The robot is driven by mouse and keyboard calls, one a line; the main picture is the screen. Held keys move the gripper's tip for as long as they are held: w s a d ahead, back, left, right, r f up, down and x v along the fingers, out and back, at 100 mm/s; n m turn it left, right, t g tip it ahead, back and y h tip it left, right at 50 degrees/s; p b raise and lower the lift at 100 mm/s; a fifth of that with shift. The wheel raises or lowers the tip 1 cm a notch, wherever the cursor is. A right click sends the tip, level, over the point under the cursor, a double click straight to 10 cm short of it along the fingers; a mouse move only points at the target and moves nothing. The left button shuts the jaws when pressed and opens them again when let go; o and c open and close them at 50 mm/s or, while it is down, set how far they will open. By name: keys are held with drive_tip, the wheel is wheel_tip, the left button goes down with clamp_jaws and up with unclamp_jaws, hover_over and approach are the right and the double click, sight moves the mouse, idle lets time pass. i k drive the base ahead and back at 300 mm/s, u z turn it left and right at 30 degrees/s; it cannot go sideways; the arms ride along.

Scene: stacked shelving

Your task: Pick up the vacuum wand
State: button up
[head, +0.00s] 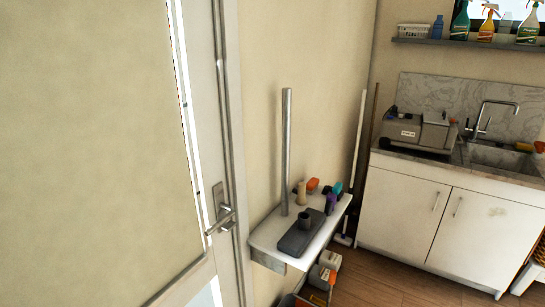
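A long grey metal tube (287,150), which looks like the vacuum wand, stands upright at the back left of a small white shelf (267,240) on the wall. Its lower end meets the shelf top behind a flat dark grey piece (296,239) with a short round socket (304,220). I cannot tell whether the tube's base is fixed to anything. My gripper does not show in this view, so its distance from the tube cannot be seen.
Small bottles and brushes, including a tan one (301,193), crowd the shelf's back and right. A door (95,130) with a handle (222,210) fills the left. A counter cabinet (435,225) stands right. Wood floor (400,280) lies between; containers (320,277) sit below the shelf.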

sight(287, 92)
drive_tip(key=z, duration=0.1)
drive_tip(key=k, duration=0.55)
drive_tip(key=z, duration=0.15)
drive_tip(key=i, duration=2.5)
drive_tip(key=z, duration=0.1)
